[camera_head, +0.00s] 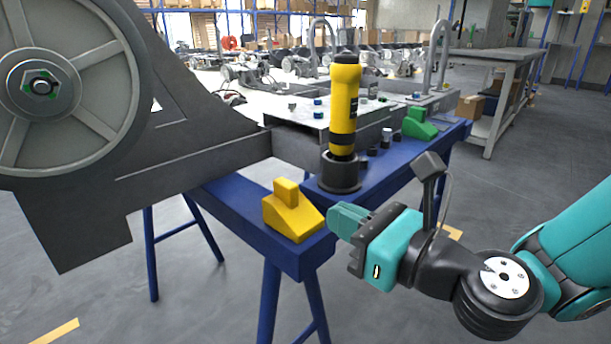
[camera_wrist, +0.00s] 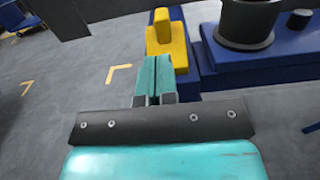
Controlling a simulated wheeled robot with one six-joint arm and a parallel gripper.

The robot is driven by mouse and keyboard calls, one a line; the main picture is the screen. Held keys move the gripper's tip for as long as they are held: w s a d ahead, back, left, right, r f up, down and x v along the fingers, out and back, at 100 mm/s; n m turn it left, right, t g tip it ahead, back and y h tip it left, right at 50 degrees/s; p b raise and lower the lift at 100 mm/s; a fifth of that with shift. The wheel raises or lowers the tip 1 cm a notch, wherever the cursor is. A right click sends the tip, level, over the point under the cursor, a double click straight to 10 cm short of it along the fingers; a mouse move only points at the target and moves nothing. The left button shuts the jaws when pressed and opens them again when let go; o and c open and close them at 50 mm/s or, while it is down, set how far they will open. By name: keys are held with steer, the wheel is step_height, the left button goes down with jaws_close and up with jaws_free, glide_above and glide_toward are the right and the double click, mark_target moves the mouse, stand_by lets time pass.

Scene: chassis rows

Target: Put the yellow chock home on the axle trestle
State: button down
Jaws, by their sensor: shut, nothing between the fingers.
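The yellow chock (camera_head: 291,213) sits on the near end of the blue axle trestle (camera_head: 235,200), with its raised block at the left and its slope falling to the right. My gripper (camera_head: 338,221) is shut and empty, just right of the chock. In the wrist view the closed teal fingers (camera_wrist: 154,78) point toward the chock (camera_wrist: 168,42), which shows just beyond the fingertips. I cannot tell whether the fingertips touch it. The blue trestle shows in the wrist view too (camera_wrist: 275,75).
A yellow and black cylindrical tool (camera_head: 344,105) stands upright in a dark round holder (camera_head: 338,174) close behind the chock. A green chock (camera_head: 419,124) lies farther along the trestle. A grey chassis with a wheel (camera_head: 45,85) fills the left. Open floor lies at front.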

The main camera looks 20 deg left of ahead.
mark_target(294, 194)
steer(key=p+x, duration=0.3)
steer(key=x, duration=0.2)
steer(key=shift+w+a+r+p, duration=0.15)
steer(key=shift+a+p, duration=0.2)
steer(key=shift+a, duration=0.05)
steer(key=shift+w+a, duration=0.2)
steer(key=shift+a, duration=0.25)
